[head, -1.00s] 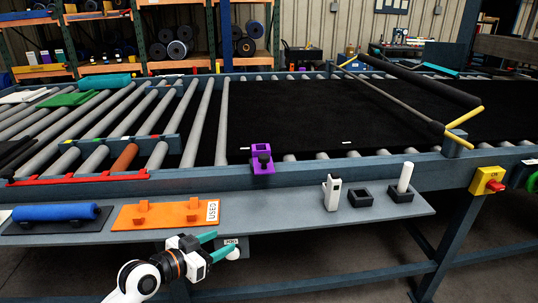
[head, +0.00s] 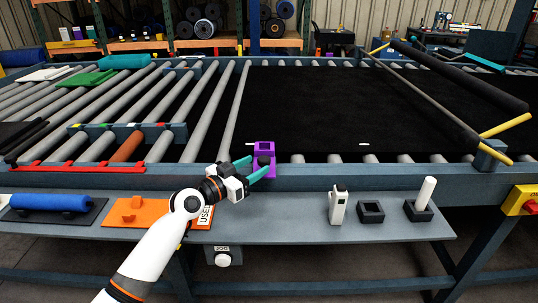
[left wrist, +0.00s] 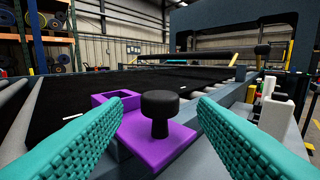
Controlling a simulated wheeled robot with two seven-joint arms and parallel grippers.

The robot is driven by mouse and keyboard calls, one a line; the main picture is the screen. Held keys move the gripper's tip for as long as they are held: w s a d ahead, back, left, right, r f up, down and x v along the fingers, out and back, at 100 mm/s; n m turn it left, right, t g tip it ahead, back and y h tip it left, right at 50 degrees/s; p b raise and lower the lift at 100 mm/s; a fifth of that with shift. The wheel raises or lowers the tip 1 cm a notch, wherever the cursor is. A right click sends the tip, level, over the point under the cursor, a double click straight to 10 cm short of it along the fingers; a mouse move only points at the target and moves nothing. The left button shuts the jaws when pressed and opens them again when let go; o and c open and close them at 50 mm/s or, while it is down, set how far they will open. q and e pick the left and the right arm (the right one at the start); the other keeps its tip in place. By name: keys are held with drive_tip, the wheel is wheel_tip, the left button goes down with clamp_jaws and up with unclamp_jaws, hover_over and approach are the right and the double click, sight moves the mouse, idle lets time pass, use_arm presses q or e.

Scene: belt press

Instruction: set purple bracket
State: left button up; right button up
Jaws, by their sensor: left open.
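The purple bracket (head: 264,152) sits on the near rail of the belt press, with a black knob (head: 264,162) on its front part. In the left wrist view the bracket (left wrist: 175,140) shows a square purple socket at its back left, and the black knob (left wrist: 159,108) stands upright on its plate. My left gripper (head: 258,167) is at the bracket. Its teal fingers are open, one on each side of the knob in the left wrist view (left wrist: 158,115), with gaps to the knob. My right gripper is not in view.
A grey shelf (head: 290,230) below the rail bears a blue roller (head: 48,201), an orange tray (head: 128,212), a white handheld device (head: 338,205), a black square holder (head: 371,211) and a white peg in a black base (head: 424,195). The black belt (head: 330,110) lies behind the rail.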

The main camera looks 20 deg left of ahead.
sight(269, 158)
use_arm(q)
drive_tip(key=x, duration=0.5)
drive_tip(key=shift+w+f, duration=0.1)
drive_tip(key=shift+f, duration=0.05)
drive_tip(key=shift+w+d+p, duration=0.3)
drive_tip(key=shift+w, duration=0.15)
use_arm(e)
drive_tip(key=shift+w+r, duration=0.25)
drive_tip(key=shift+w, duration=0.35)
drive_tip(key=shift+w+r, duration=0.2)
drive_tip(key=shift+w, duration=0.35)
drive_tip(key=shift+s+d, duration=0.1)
